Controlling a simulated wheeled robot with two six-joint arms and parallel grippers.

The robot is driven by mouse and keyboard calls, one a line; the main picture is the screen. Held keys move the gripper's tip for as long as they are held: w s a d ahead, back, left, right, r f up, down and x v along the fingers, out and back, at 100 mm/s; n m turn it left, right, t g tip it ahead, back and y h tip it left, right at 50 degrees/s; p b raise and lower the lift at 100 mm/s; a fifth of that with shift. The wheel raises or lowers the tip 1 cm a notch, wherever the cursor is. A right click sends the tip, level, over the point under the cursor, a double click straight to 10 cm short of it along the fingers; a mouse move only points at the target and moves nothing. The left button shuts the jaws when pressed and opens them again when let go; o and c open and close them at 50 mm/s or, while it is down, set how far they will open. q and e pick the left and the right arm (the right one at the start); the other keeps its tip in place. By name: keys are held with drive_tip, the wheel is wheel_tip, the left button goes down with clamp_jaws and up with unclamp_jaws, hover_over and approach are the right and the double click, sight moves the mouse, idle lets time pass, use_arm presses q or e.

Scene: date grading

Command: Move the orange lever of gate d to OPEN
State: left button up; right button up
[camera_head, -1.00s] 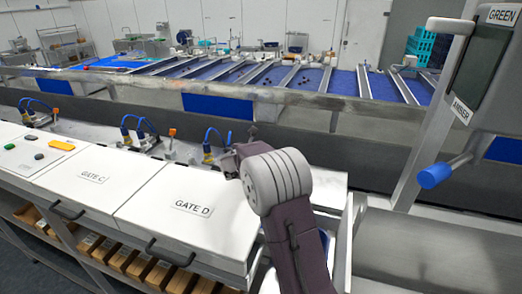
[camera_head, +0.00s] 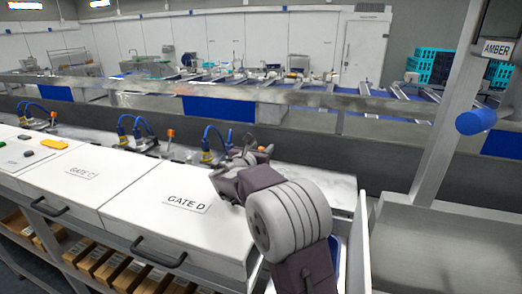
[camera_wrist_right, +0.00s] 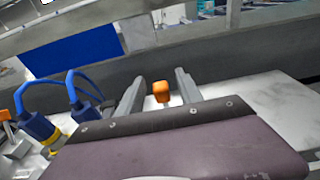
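The gate D box (camera_head: 150,220) has a white lid with a "GATE D" label (camera_head: 187,203). Behind it is an orange lever tip (camera_head: 262,149), mostly covered by my gripper in the head view. My right gripper (camera_head: 254,153) reaches over the right end of the box to this lever. In the right wrist view the orange lever tip (camera_wrist_right: 161,91) stands between the two spread grey fingers (camera_wrist_right: 159,88), with gaps on both sides. The lever's lower part and any OPEN mark are hidden. My left gripper is not in view.
Blue-hosed fittings (camera_head: 212,145) stand just left of my right gripper. Another orange lever (camera_head: 170,135) stands behind the gate C box (camera_head: 75,180). A metal rail (camera_head: 300,98) runs behind.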

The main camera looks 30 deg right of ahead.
drive_tip(key=b+v, duration=0.1)
drive_tip(key=v, duration=0.8)
drive_tip(key=shift+b, duration=0.4)
